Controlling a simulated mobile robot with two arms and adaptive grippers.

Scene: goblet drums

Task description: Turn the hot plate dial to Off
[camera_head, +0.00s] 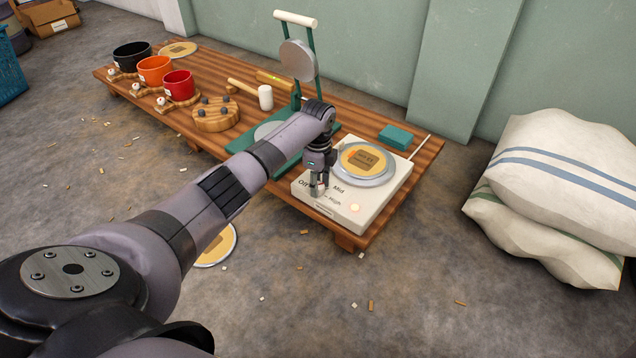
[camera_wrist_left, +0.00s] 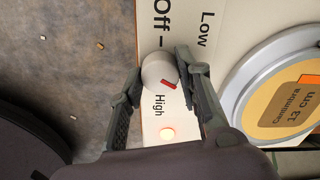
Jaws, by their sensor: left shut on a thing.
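The hot plate (camera_head: 375,205) is a cream box on the low wooden table. A round disc lies on its metal plate (camera_head: 352,178). Its dial (camera_wrist_left: 158,70) is a pale round knob with a red mark, on the panel near the printed "Off", "Low" and "High". The red mark sits on the knob's lower right in the left wrist view, away from "Off". A small indicator light (camera_head: 355,207) glows orange. My left gripper (camera_head: 317,192) is over the panel, shut on the dial, one finger on each side; it also shows in the left wrist view (camera_wrist_left: 160,70). My right gripper is not in view.
A green press (camera_head: 298,62) stands left of the hot plate, beside a mallet (camera_head: 265,97) and several coloured pots. A teal block (camera_head: 395,137) lies behind the hot plate. Striped sacks (camera_head: 565,165) are on the floor at right. The floor in front is mostly clear.

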